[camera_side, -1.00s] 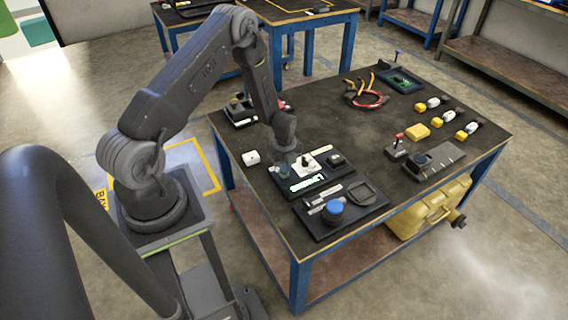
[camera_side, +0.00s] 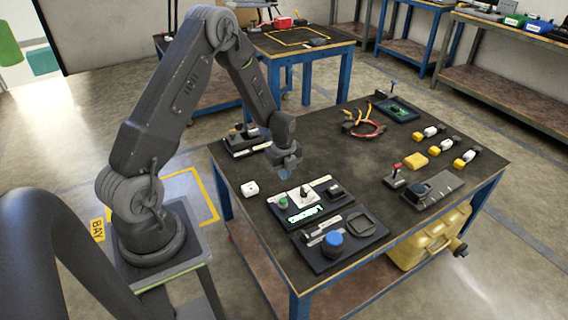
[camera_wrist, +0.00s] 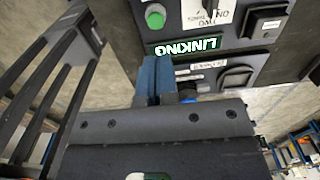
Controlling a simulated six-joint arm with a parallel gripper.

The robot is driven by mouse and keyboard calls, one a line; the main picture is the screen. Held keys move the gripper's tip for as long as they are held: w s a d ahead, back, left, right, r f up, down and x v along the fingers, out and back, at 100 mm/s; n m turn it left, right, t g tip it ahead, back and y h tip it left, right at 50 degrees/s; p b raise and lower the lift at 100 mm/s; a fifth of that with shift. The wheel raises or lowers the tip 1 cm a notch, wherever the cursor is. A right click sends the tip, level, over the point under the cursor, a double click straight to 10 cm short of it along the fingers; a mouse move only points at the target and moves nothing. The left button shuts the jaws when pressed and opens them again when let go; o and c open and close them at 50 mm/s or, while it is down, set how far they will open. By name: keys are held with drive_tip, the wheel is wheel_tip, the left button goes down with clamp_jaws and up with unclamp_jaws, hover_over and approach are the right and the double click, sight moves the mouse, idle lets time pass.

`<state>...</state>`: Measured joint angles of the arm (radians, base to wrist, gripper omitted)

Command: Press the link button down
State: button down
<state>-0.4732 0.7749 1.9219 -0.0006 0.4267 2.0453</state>
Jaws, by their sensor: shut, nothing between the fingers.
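I cannot read a label naming the link button. In the wrist view the green button (camera_wrist: 155,16) is just left above the display (camera_wrist: 185,45); I cannot tell whether it is pressed in. My gripper (camera_side: 287,168) is shut and empty, above the table behind the panel, apart from the button. Its closed blue-grey fingers (camera_wrist: 155,78) show in the wrist view.
The panel also has a white dial plate (camera_side: 303,197) and a black switch (camera_side: 335,190). A second panel in front carries a blue button (camera_side: 333,240). The table middle is clear.

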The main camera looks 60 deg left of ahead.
wheel_tip(320, 180, up, 4)
drive_tip(key=shift+f, duration=0.15)
idle(0.9)
drive_tip(key=s+d+r+n+t, duration=0.15)
drive_tip(key=d+r+n, duration=0.3)
drive_tip(key=r, duration=0.45)
drive_tip(key=s+d+r+n+t, duration=0.1)
drive_tip(key=s+d+r+n, duration=0.15)
drive_tip(key=d+r, duration=0.45)
drive_tip(key=s+d+r+n+t, duration=0.1)
drive_tip(key=s+d+r+n, duration=0.3)
drive_tip(key=s, duration=0.3)
drive_tip(key=s+d+r+n+t, duration=0.2)
drive_tip(key=s+d+r+n, duration=0.1)
drive_tip(key=s+r+n, duration=0.4)
drive_tip(key=shift+s+d+r, duration=0.2)
drive_tip(key=shift+d+r, duration=0.05)
drive_tip(key=shift+d, duration=0.15)
